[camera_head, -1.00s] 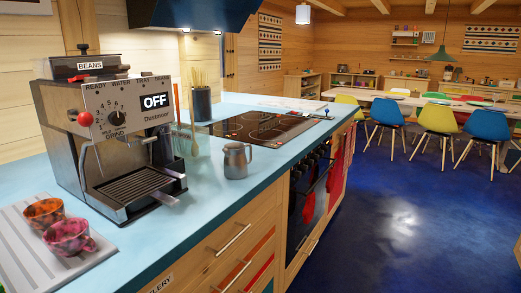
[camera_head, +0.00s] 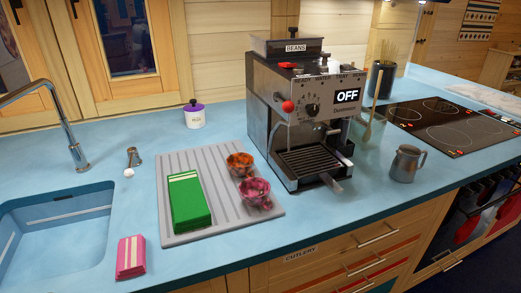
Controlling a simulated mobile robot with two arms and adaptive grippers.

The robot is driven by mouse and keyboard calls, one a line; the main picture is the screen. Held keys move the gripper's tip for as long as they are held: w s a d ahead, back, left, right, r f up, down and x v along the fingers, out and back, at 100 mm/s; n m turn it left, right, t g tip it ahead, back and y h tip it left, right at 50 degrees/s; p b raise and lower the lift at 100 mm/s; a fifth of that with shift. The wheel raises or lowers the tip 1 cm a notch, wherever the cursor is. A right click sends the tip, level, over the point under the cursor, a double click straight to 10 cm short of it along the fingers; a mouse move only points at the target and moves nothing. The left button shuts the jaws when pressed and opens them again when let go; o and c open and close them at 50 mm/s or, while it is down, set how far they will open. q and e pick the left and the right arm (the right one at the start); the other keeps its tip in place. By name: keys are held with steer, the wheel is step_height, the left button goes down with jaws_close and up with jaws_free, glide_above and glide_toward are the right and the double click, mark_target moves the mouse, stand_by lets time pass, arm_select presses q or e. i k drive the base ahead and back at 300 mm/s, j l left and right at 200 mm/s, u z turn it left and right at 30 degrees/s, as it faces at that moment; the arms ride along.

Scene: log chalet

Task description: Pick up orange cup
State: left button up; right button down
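An orange cup (camera_head: 240,163) stands at the right back part of a grey ribbed mat (camera_head: 185,238) on the blue counter. A pink cup (camera_head: 256,191) stands just in front of it on the same mat, close to it. Both cups are left of the espresso machine (camera_head: 300,115). The orange cup's lower front is near the pink cup's rim. Neither of my grippers shows in the head view.
A green box-like stack (camera_head: 188,202) lies on the mat left of the cups. A pink packet (camera_head: 131,257) lies near the sink (camera_head: 55,225). A metal pitcher (camera_head: 406,163) stands right of the machine. The counter in front of the mat is mostly clear.

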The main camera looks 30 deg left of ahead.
mark_target(239, 164)
steer(key=u, duration=1.15)
